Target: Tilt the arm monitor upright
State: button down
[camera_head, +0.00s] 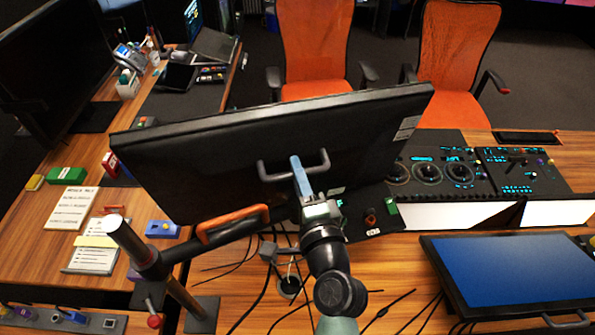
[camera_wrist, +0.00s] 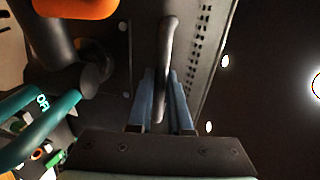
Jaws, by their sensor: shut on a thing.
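The arm monitor (camera_head: 205,160) is a wide black screen seen from behind, leaning, with its top edge sloping up to the right. A grey bar handle (camera_head: 266,172) is fixed to its back. My gripper (camera_head: 297,168) is shut on this handle with its blue fingers. In the wrist view my fingers (camera_wrist: 159,90) lie on both sides of the handle (camera_wrist: 168,40). The monitor hangs on a dark support arm (camera_head: 222,223) from a post at lower left, with an orange grip (camera_head: 233,223) beside the handle. The monitor's screen side is hidden.
A control panel (camera_head: 440,170) with trackballs and lit keys lies behind right. A blue screen (camera_head: 515,270) lies at front right. Loose black cables (camera_head: 385,305) run over the wooden desk. Orange chairs (camera_head: 315,45) stand beyond. A teal handle (camera_wrist: 45,130) shows left in the wrist view.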

jog(key=shift+w, duration=0.1)
jog(key=shift+w+a+r+b, duration=0.2)
jog(key=shift+w+r+b, duration=0.2)
jog(key=shift+w, duration=0.15)
jog(key=shift+w+a, duration=0.1)
jog(key=shift+w, duration=0.15)
jog(key=c, duration=0.8)
grip_release()
jog(key=shift+f, duration=0.1)
jog(key=shift+c, duration=0.2)
jog(key=shift+s+f, duration=0.1)
jog(key=shift+s, duration=0.25)
jog(key=b+v, duration=0.3)
jog(key=v, duration=0.8)
jog(key=shift+s+b, duration=0.2)
jog(key=shift+b, duration=0.15)
jog(key=shift+s+d, duration=0.25)
jog(key=shift+s, duration=0.15)
